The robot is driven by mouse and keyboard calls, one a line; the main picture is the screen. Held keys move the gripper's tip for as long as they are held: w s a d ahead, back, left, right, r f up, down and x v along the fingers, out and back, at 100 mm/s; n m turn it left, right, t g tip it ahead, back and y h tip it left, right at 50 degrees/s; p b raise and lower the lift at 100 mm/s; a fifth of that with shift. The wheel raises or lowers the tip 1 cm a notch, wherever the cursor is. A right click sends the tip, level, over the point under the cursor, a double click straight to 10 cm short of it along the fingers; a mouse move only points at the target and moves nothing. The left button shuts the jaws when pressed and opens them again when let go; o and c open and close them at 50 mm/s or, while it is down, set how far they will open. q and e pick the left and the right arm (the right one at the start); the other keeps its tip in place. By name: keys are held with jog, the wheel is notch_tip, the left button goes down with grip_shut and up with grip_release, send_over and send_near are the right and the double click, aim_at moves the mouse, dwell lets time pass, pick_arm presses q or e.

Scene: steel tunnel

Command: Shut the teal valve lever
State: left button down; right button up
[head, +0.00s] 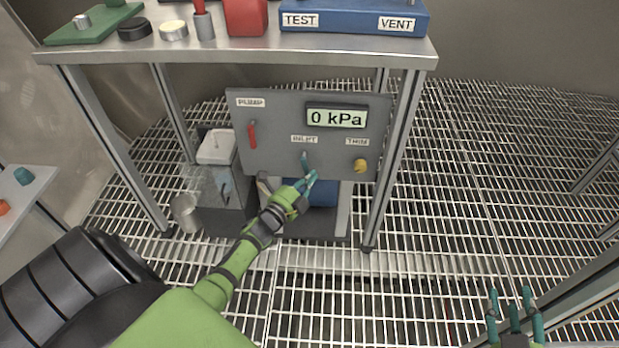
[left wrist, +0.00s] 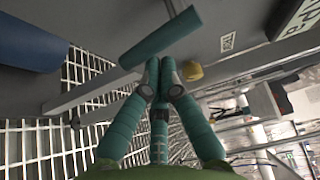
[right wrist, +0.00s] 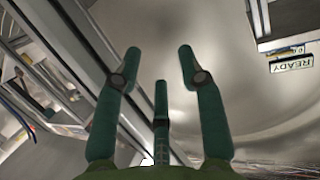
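The teal valve lever (head: 304,160) is a short handle under the INLET label on the grey panel (head: 280,152). In the head view it points down. In the left wrist view the lever (left wrist: 160,36) lies as a teal bar across the top, just beyond the fingertips. My left gripper (head: 304,182) is just below the lever in front of the panel. Its fingertips are together in the left wrist view (left wrist: 160,68), with nothing between them. I cannot tell whether they touch the lever. My right gripper (head: 512,300) is open and empty, far from the panel; it also shows in the right wrist view (right wrist: 158,55).
The panel carries a red PUMP lever (head: 252,134), a yellow TRIM knob (head: 360,166) and a display reading 0 kPa (head: 337,117). A grey pump unit (head: 218,170) stands left of my left gripper. The bench top (head: 230,52) overhangs the panel. Open grating lies to the right.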

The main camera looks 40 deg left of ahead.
pick_arm(q)
jog(key=shift+a, duration=0.1)
pick_arm(e)
jog(key=shift+s+d+f+g+h, duration=0.2)
jog(key=shift+f+g+h, duration=0.15)
jog(key=shift+f, duration=0.2)
jog(key=shift+s+d+f+g, duration=0.1)
jog(key=shift+d+f+g, duration=0.05)
jog(key=shift+f+g, duration=0.15)
jog(key=shift+s+d+f+g, duration=0.1)
jog(key=shift+f+g, duration=0.05)
jog(key=shift+f, duration=0.2)
dwell(0.9)
pick_arm(q)
jog(key=shift+s+f, duration=0.1)
jog(key=s, duration=1.2)
jog(key=shift+r, duration=0.2)
jog(key=shift+w+d, duration=0.1)
jog(key=shift+d, duration=0.1)
